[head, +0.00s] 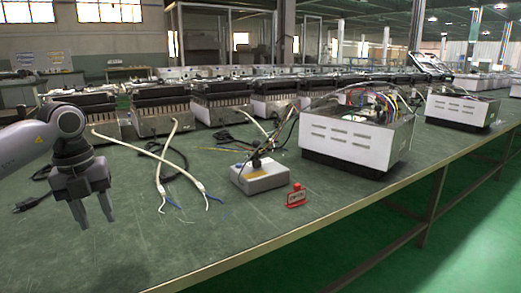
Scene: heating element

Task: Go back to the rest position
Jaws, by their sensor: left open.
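My left gripper (95,213) hangs at the left of the head view, above the green workbench, fingers pointing down. Its two fingers are apart and nothing is between them. My right gripper is not in view. A white heating unit (350,143) with an open top and exposed wires stands on the bench at centre right. A grey box (259,177) with a dark connector and cable on top sits left of it. A small red part (296,196) stands near the bench's front edge.
Two cream cables (165,172) with blue ends lie crossed on the bench (230,235), right of my left gripper. A black plug (32,201) lies at the far left. Several black-topped units line the back. The bench's front left is clear. Another white unit (461,108) stands at right.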

